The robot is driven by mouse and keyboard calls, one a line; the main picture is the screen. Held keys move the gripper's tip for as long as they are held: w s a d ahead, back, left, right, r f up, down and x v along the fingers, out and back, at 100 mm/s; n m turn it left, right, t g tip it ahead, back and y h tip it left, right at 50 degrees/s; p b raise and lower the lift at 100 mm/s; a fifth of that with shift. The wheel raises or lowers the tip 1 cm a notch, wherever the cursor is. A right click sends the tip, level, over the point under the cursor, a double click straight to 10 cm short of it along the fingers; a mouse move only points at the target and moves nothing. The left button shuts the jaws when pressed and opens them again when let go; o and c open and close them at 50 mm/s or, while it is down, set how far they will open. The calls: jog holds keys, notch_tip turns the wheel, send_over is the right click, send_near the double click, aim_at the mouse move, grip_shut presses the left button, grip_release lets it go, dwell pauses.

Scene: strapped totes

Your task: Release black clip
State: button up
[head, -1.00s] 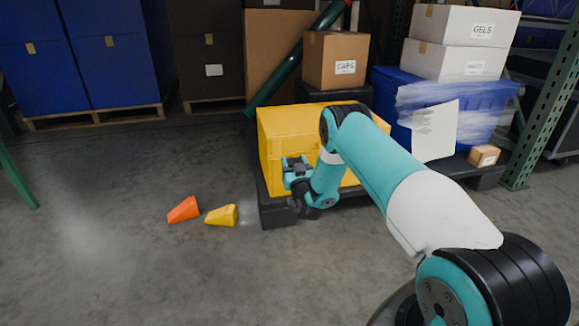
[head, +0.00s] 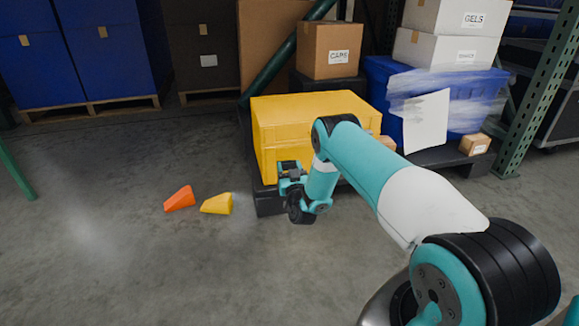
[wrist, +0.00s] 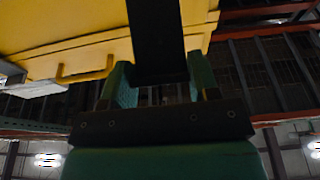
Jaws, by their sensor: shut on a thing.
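The yellow tote (head: 285,120) sits on a low black base; its side and a yellow handle (wrist: 85,72) show at the top left of the wrist view. My gripper (head: 290,176) is at the tote's near side, low down, in the head view. In the wrist view, the green fingers of my gripper (wrist: 161,85) are shut on the black clip (wrist: 156,40), a dark flat bar reaching up across the tote. Its far end is out of view, and how it is fastened does not show. In the head view the clip is hidden by my gripper.
An orange wedge (head: 179,199) and a yellow wedge (head: 217,204) lie on the floor left of the tote. A blue wrapped tote (head: 385,100), a brown carton (head: 330,50) and a green rack post (head: 535,95) stand behind and right.

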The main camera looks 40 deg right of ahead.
jog(key=shift+s+f, duration=0.1)
jog(key=shift+f, duration=0.15)
jog(key=o, duration=1.1)
jog(key=shift+o, duration=0.9)
jog(key=shift+r, duration=0.1)
jog(key=p+v, duration=1.5)
jog(key=v, duration=0.2)
jog(key=shift+p, duration=0.35)
